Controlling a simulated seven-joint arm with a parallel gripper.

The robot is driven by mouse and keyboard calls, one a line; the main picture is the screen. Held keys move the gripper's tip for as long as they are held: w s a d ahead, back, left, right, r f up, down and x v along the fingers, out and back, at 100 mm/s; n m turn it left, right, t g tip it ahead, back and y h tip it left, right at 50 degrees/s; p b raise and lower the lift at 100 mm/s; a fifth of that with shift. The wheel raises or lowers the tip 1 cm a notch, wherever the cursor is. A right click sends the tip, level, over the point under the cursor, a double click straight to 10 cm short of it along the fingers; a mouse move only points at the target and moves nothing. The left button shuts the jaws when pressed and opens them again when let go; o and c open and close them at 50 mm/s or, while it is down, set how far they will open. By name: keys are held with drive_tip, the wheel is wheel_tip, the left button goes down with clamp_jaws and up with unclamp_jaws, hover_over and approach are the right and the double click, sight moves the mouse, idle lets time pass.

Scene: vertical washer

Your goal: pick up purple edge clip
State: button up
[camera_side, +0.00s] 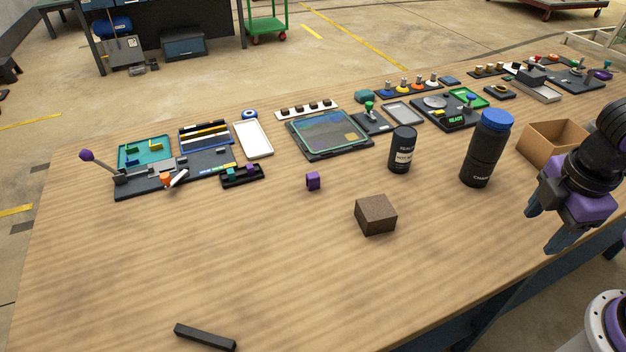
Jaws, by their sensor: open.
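A small purple piece (251,169) sits in a black tray (243,180) beside a teal piece (231,173), at left of centre on the table. A separate purple block (313,181) stands alone on the bare wood to the right of that tray. I cannot tell for certain at this size which of the two is the purple edge clip. My gripper (543,230) is open and empty at the right, over the table's front right edge, far from both purple pieces.
A brown block (376,216), a dark canister (402,150) and a blue-lidded bottle (485,148) stand between my gripper and the purple pieces. A cardboard box (550,145) is near my gripper. A black bar (205,337) lies in front.

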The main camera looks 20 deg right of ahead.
sight(315, 183)
drive_tip(key=w+a+f+n+t+h, duration=0.2)
drive_tip(key=w+a+n+t, duration=0.25)
drive_tip(key=w, duration=0.35)
drive_tip(key=w+a+f+n+t+h, duration=0.2)
drive_tip(key=w+a+n+t, duration=0.15)
drive_tip(key=w+n, duration=0.4)
drive_tip(key=w+a+f+n+t+y, duration=0.1)
drive_tip(key=w+a+f+n, duration=0.1)
drive_tip(key=a+n, duration=0.1)
drive_tip(key=w+a+f+n+t+y, duration=0.1)
drive_tip(key=w+a+f+n+t, duration=0.1)
drive_tip(key=a, duration=0.4)
drive_tip(key=w+a+f+n+t+y, duration=0.1)
drive_tip(key=w+a+f+n+y, duration=0.1)
drive_tip(key=w+a+n, duration=0.1)
drive_tip(key=shift+w+a+f+n, duration=0.2)
drive_tip(key=shift+a+n, duration=0.05)
drive_tip(key=shift+a, duration=0.35)
drive_tip(key=shift+w+a+f+n, duration=0.2)
drive_tip(key=shift+a+n, duration=0.05)
drive_tip(key=shift+a, duration=0.35)
drive_tip(key=shift+w+a+f, duration=0.1)
drive_tip(key=shift+w+f, duration=0.05)
drive_tip(key=shift+w, duration=0.1)
drive_tip(key=x, duration=1.6)
drive_tip(key=shift+w+a, duration=0.15)
drive_tip(key=shift+w, duration=0.35)
drive_tip(key=shift+c, duration=0.3)
drive_tip(key=c, duration=1)
